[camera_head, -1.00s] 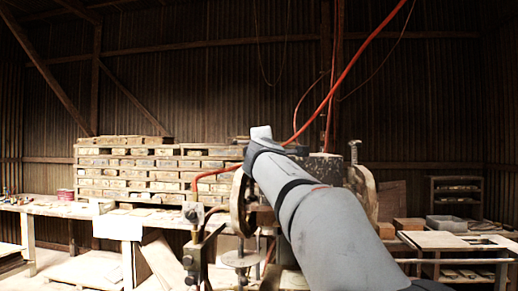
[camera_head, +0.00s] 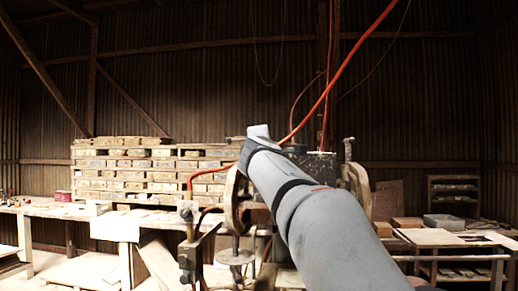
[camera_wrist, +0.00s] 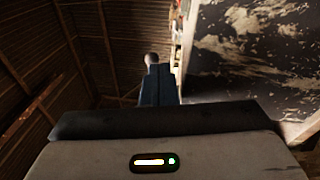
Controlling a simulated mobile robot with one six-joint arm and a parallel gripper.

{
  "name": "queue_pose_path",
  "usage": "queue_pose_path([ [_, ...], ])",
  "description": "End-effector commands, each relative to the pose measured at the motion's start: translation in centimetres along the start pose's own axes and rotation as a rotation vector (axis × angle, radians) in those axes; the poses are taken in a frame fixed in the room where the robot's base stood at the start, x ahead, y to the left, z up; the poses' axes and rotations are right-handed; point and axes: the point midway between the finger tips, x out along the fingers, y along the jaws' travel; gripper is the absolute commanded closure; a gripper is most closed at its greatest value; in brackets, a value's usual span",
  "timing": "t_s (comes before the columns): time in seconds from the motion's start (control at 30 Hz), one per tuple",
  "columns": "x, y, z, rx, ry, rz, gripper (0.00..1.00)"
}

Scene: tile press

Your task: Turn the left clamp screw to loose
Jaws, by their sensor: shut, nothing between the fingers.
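The tile press (camera_head: 237,197) stands ahead in the head view, largely covered by my arm. An upright screw with a flat head (camera_head: 348,149) shows at the right of the press top. The left clamp screw cannot be made out in the head view, where my arm covers that side. In the wrist view my gripper (camera_wrist: 158,78) is shut, with its dark blue fingers together. A pale rounded knob (camera_wrist: 150,58) shows just beyond the fingertips. I cannot tell whether it is the left clamp screw or whether the fingers touch it.
A worn, paint-flaked dark panel (camera_wrist: 255,60) fills the right of the wrist view, close to the fingers. A red hose (camera_head: 345,70) hangs over the press. A workbench (camera_head: 60,208) stands at left, stacked trays (camera_head: 110,175) behind, and a table (camera_head: 430,237) at right.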

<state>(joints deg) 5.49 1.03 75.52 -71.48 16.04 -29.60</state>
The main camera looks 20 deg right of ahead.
Motion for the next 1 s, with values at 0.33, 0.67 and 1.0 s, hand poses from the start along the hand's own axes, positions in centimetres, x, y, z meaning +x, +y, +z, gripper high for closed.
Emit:
queue_pose_path([
  [0.33, -6.3, -0.7, 2.6, -0.001, 0.000, 0.004, 1.00],
  [0.67, -9.4, -1.1, 4.9, -0.001, 0.004, 0.003, 1.00],
  [1.0, -10.6, -6.1, 4.3, 0.151, -0.009, -0.120, 1.00],
])
